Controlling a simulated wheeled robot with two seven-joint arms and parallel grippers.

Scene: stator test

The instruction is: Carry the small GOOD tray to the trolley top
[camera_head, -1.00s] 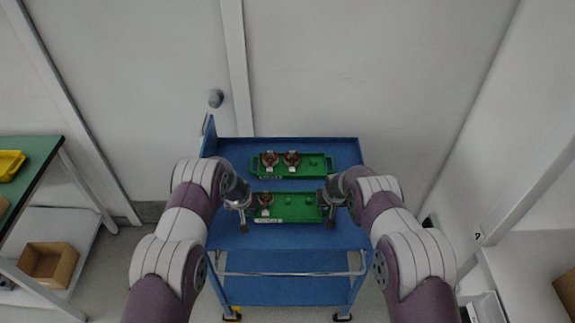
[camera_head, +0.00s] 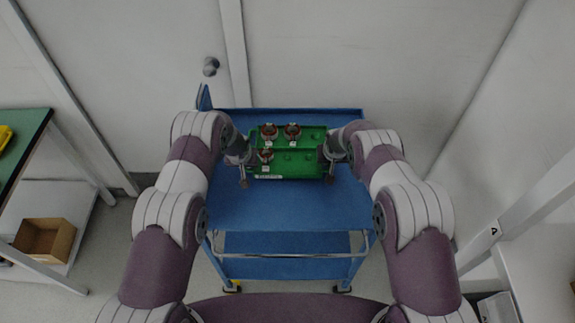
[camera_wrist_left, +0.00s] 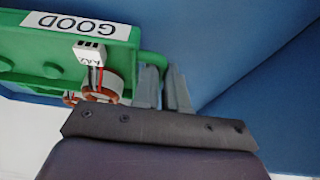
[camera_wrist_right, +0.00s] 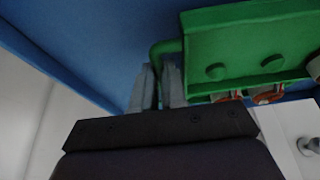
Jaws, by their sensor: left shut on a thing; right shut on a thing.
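The small green GOOD tray (camera_head: 300,174) is over the blue trolley top (camera_head: 285,208), right in front of a second green tray. One copper-wound stator (camera_head: 265,155) sits at its left end. Its white label (camera_wrist_left: 84,27) reads GOOD, upside down, in the left wrist view. My left gripper (camera_head: 245,172) is shut on its left end handle (camera_wrist_left: 152,62). My right gripper (camera_head: 329,170) is shut on its right end handle (camera_wrist_right: 165,47). I cannot tell whether the tray touches the trolley top.
The second green tray (camera_head: 312,134) lies at the back of the trolley with two stators at its left and middle. The trolley top's front half is bare. A green-topped bench (camera_head: 28,140) stands at left, with a cardboard box (camera_head: 45,238) on its lower shelf. A wall is behind.

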